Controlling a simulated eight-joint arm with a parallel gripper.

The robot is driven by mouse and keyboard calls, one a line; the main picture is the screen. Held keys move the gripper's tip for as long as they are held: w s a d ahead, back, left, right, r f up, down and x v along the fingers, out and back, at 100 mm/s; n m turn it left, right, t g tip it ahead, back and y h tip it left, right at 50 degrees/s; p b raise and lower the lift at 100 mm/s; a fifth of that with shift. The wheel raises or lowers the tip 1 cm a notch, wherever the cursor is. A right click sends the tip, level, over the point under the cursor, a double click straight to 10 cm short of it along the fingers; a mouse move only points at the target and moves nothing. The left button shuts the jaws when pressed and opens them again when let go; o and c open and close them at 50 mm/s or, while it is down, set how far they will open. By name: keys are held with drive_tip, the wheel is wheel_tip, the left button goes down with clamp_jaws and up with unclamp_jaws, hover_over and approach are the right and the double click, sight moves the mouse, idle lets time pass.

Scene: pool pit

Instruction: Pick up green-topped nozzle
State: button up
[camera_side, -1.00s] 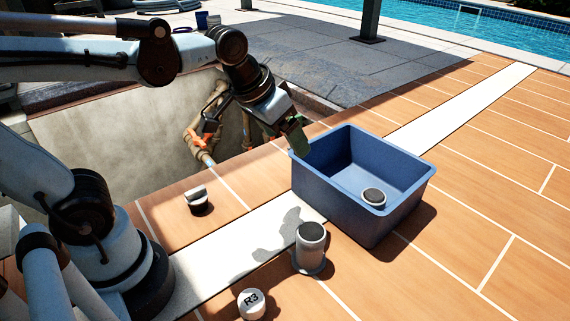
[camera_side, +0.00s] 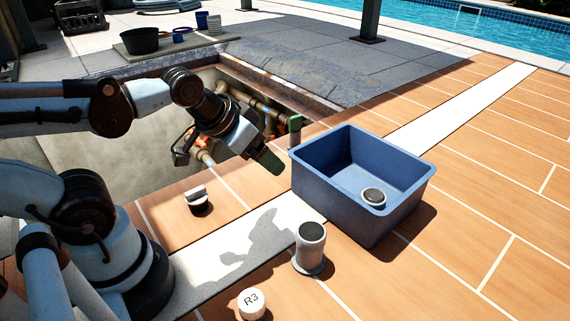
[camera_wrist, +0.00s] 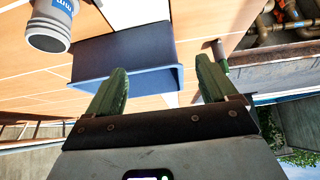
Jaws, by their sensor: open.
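The green-topped nozzle (camera_side: 295,125) stands upright at the pit edge, just behind the left corner of the blue bin (camera_side: 326,187). In the wrist view, the nozzle (camera_wrist: 219,52) is a small dark cylinder near the tip of the right finger, outside the jaws. My gripper (camera_side: 269,162) is in front of the nozzle and left of the bin, above the tiles, with green fingers pointing down and right. In the wrist view, my gripper (camera_wrist: 163,72) has its fingers wide apart with nothing between them. The bin (camera_wrist: 125,55) shows beyond the fingers.
A grey nozzle (camera_side: 310,246) and a white R3 cap (camera_side: 251,303) stand in front of the bin. A white-and-black piece (camera_side: 197,199) lies left. A dark-topped round piece (camera_side: 374,196) is inside the bin. The open pit with pipes (camera_side: 262,112) lies behind.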

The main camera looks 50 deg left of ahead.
drive_tip(key=c, duration=0.8)
drive_tip(key=shift+o, duration=0.2)
drive_tip(key=shift+w, duration=0.1)
drive_tip(key=m+t+h, duration=0.1)
drive_tip(key=t, duration=0.5)
approach(302, 119)
drive_tip(key=shift+a+x, duration=0.2)
drive_tip(key=shift+x, duration=2.35)
drive_tip(key=shift+a+x, duration=0.15)
drive_tip(key=shift+x, duration=2.4)
